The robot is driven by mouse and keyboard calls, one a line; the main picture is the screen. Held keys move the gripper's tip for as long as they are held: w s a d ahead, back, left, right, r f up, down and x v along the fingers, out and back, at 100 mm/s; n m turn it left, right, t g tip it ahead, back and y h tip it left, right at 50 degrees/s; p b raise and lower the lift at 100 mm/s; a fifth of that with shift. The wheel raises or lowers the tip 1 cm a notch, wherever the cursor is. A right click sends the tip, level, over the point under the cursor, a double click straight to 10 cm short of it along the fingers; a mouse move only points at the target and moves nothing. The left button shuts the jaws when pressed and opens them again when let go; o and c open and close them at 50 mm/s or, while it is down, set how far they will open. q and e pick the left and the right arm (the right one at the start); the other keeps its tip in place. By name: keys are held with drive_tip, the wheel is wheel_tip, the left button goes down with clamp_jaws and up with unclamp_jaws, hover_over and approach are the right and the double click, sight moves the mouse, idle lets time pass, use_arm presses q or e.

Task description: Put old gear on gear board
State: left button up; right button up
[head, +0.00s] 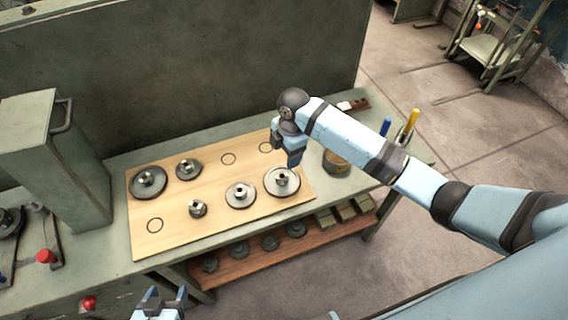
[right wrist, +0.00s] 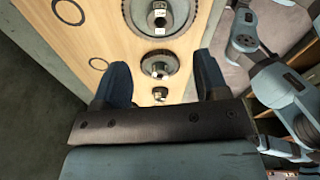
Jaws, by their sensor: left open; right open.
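The wooden gear board (head: 180,235) lies on the workbench. It carries several grey metal gears: a large one (head: 148,182) at left, one (head: 188,168) behind it, a small one (head: 198,208) in front, a medium one (head: 240,195), and a large one (head: 281,181) at right. Bare ring marks show on the board, one (head: 155,225) front left and two at the back. My right gripper (head: 294,162) is open and empty above the board's right end; its fingers (right wrist: 161,85) frame gears in the right wrist view. My left gripper (head: 162,300) is open at the bottom edge, off the board.
Several darker gears (head: 270,242) sit on the reddish lower shelf (head: 240,268), beside small blocks (head: 345,210). A tin (head: 335,163) and blue and yellow tools (head: 410,122) stand right of the board. A green cabinet (head: 60,160) stands left, a tall panel behind.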

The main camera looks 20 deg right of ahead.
drive_tip(key=s+a+f+m, duration=0.1)
drive_tip(key=s, duration=0.1)
drive_tip(key=s+a+f+m+t+y, duration=0.1)
drive_tip(key=f+m, duration=0.1)
drive_tip(key=s+a+f+m+t+y, duration=0.1)
drive_tip(key=s+f, duration=0.1)
drive_tip(key=shift+s+a+f, duration=0.25)
drive_tip(key=shift+s+a, duration=0.1)
drive_tip(key=s+f+m+t, duration=0.2)
drive_tip(key=s, duration=0.1)
drive_tip(key=s+f+m+t+y, duration=0.1)
drive_tip(key=m, duration=0.1)
drive_tip(key=shift+s+a, duration=0.3)
drive_tip(key=shift+a, duration=0.05)
drive_tip(key=s+d+m+t, duration=0.2)
drive_tip(key=s+m+t, duration=0.1)
drive_tip(key=s, duration=0.3)
drive_tip(key=s+d+m+t+h, duration=0.1)
drive_tip(key=s+d+m+t, duration=0.2)
drive_tip(key=s+m, duration=0.3)
drive_tip(key=shift+s+d, duration=0.25)
drive_tip(key=shift+s, duration=0.55)
drive_tip(key=shift+f, duration=0.1)
drive_tip(key=shift+r+p, duration=0.45)
drive_tip(key=shift+p, duration=0.05)
